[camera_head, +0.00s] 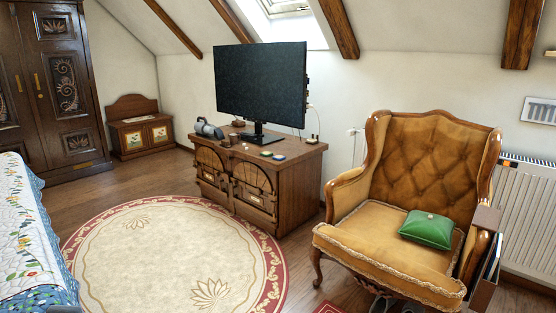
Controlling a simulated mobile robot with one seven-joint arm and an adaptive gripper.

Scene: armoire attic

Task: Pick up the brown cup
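A wooden cabinet (300,165) with carved doors stands against the back wall. On its top, just left of the monitor stand, is a small brown object (234,138) that looks like a cup, though it is too small to be sure. Another small brown item (238,122) sits behind it, and I cannot tell what it is. My gripper is not in view.
A dark monitor (262,85), a grey device (208,129) and several small items share the cabinet top. A bed (30,245) is at left. The round rug (180,255) is clear.

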